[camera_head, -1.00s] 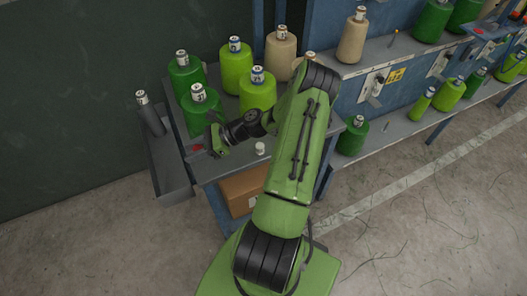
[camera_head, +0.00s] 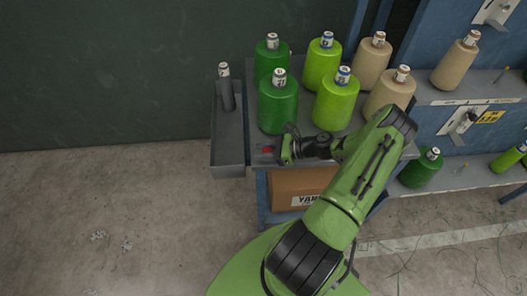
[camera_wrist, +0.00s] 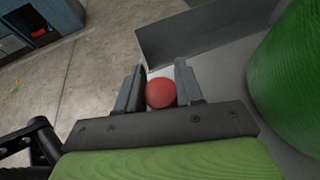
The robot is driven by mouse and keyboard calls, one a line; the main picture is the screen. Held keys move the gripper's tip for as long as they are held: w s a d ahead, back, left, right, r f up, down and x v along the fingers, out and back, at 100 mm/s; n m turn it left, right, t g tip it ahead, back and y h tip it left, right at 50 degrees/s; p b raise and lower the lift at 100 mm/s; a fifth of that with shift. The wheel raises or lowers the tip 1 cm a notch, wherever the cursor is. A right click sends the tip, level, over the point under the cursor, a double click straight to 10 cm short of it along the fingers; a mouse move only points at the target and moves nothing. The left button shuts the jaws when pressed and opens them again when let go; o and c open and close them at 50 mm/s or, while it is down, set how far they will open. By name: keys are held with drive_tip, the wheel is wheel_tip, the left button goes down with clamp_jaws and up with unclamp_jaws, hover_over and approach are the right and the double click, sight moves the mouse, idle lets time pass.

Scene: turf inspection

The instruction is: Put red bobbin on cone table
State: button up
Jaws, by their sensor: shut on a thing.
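My gripper (camera_wrist: 161,88) is shut on the red bobbin (camera_wrist: 161,93), whose round red end shows between the two fingers in the wrist view. In the head view my gripper (camera_head: 284,150) is low over the front left corner of the cone table (camera_head: 261,161), with a small red patch of the bobbin (camera_head: 267,149) just left of it. The cone table is grey and carries several green and beige yarn cones. I cannot tell whether the bobbin touches the tabletop. My arm covers part of the table's front.
A dark green cone (camera_head: 278,106) stands close behind my gripper and fills the right of the wrist view (camera_wrist: 292,75). A grey side tray (camera_head: 229,157) with a grey post is at the table's left. A cardboard box (camera_head: 290,190) sits below. Shelving is at right; floor at left is open.

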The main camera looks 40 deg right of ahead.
drive_tip(key=o, duration=1)
drive_tip(key=shift+f, duration=0.1)
